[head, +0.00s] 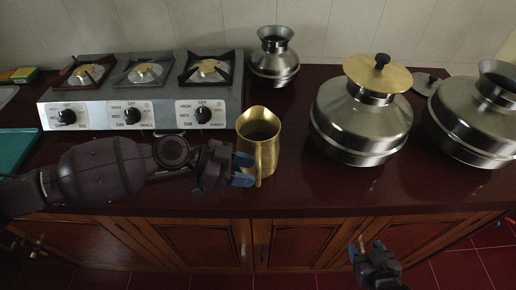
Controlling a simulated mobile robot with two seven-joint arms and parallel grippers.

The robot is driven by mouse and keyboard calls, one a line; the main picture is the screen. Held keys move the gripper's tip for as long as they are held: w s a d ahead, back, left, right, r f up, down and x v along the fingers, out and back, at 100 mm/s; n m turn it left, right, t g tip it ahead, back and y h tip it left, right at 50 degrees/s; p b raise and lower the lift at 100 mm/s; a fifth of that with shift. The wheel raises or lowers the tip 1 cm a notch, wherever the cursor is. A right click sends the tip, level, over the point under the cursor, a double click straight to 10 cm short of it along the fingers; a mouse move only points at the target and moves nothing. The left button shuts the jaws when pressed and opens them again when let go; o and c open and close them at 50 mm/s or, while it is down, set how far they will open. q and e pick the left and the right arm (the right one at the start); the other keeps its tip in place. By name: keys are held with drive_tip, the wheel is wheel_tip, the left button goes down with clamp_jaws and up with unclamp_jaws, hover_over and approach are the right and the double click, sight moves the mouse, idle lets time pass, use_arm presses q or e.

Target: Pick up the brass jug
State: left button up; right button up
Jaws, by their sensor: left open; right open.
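The brass jug (262,130) stands upright on the dark red counter, right of the stove. Its open mouth faces up and its handle points toward the front. My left gripper (244,170) is open at the jug's front left side, with its blue fingertips close to the handle. I cannot tell whether they touch the jug. The fingers partly hide the jug's lower left. My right gripper (366,248) is open and empty, low in front of the cabinet doors and well away from the jug.
A three-burner stove (150,106) stands left of the jug. A small steel pot (274,62) is behind it. A large steel pot with a brass lid (360,122) and another steel pot (478,122) stand right. The counter (300,190) has free room around the jug's right.

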sight(258, 173)
use_arm(q)
drive_tip(key=shift+p+x, duration=0.35)
drive_tip(key=shift+x, duration=1.35)
drive_tip(key=shift+f, duration=0.1)
clamp_jaws()
drive_tip(key=shift+w, duration=0.1)
